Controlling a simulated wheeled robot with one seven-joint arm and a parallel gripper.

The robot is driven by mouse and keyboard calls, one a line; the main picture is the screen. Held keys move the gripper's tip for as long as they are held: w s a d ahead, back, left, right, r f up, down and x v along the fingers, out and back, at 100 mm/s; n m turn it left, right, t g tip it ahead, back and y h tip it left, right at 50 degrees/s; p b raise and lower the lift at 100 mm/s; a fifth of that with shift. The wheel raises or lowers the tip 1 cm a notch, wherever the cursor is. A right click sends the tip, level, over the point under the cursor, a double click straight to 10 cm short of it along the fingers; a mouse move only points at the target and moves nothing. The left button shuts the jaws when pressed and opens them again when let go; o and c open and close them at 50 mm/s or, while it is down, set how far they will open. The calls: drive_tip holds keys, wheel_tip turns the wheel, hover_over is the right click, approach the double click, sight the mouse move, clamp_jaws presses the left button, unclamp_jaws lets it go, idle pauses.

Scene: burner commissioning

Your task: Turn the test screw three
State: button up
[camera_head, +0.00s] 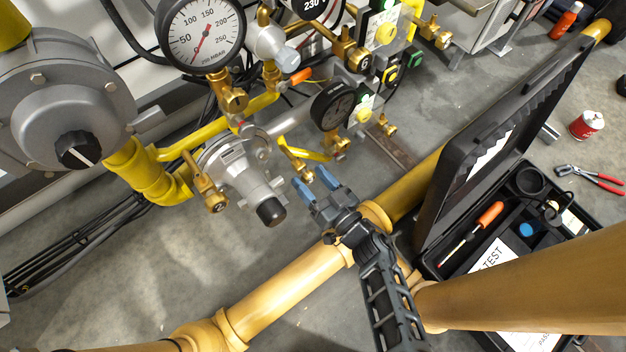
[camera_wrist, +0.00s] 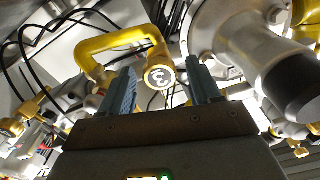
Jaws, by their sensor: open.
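Test screw three is a brass fitting with a round end face marked "3" (camera_wrist: 159,77) in the wrist view, below a yellow pipe elbow. In the head view its brass body (camera_head: 303,170) is just beyond my fingertips. My gripper (camera_head: 314,184) has two blue fingers spread apart with nothing held. In the wrist view the fingers of my gripper (camera_wrist: 163,88) stand left and right of the marked face, with gaps on both sides. I cannot tell how deep the screw lies between them.
A grey regulator (camera_head: 240,175) with a black cap is close left of my gripper. A brass fitting marked "2" (camera_head: 216,203) and a dial gauge (camera_head: 332,106) are nearby. A thick yellow pipe (camera_head: 285,290) runs beneath my arm. An open black case (camera_head: 480,170) stands right.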

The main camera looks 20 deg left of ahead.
drive_tip(key=c, duration=1)
drive_tip(key=shift+c, duration=0.2)
